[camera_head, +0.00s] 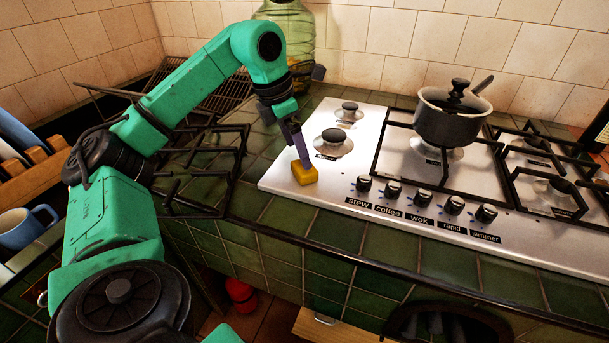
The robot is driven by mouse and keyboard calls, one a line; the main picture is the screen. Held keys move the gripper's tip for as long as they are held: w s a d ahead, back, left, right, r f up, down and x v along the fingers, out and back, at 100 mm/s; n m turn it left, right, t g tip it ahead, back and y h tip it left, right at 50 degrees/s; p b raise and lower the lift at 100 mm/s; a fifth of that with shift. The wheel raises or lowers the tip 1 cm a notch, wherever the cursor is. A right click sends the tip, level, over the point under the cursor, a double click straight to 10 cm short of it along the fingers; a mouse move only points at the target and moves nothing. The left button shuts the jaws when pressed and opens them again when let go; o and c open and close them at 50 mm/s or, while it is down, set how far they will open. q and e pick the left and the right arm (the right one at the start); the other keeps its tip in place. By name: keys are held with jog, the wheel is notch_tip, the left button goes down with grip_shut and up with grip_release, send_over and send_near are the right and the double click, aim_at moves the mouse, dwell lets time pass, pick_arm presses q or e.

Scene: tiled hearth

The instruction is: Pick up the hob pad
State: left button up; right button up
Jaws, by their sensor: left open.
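The hob pad, a small yellow block (305,174), lies on the left front part of the steel hob (282,184), close to its front edge. My left gripper (301,158) reaches down from above with its fingers at the pad's upper side. It is open. One finger overlaps the pad in the picture; I cannot tell whether it touches the pad or where the other finger sits. My right gripper is not in view.
A dark pot (447,125) with a lid stands on a black grate on the hob. Two bare burners lie behind the pad, and labelled knobs (393,187) line the front right. A loose grate (200,185) lies left on green tiles. A glass jar (292,30) stands behind.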

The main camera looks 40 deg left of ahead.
pick_arm(q)
jog(key=x, duration=0.4)
jog(key=shift+s+d+f, duration=0.1)
jog(key=shift+d+f, duration=0.05)
jog(key=shift+f, duration=0.1)
jog(key=shift+w+f, duration=0.2)
jog(key=shift+f, duration=0.1)
jog(key=c, duration=1.2)
jog(key=shift+o, duration=0.2)
notch_tip(320, 180, up, 20)
jog(key=p, duration=0.7)
